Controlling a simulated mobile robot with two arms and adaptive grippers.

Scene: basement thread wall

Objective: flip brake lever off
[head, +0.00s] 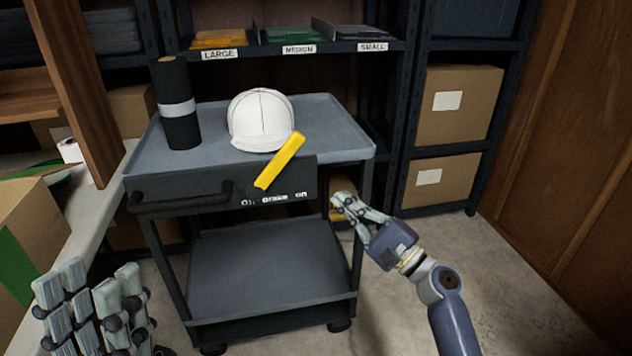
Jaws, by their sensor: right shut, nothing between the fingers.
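The yellow brake lever (280,161) is on the front panel of a grey cart (340,132). It is tilted, its upper end leaning to the right. White lettering under it reads roughly "off brake on", with the left word partly unclear. "On" is at the right. My left gripper (91,285) is at the lower left, open and empty, well away from the lever.
The cart's black handle (180,199) sticks out left of the lever. Shelves with boxes (458,103) stand behind. Floor at the right is clear.

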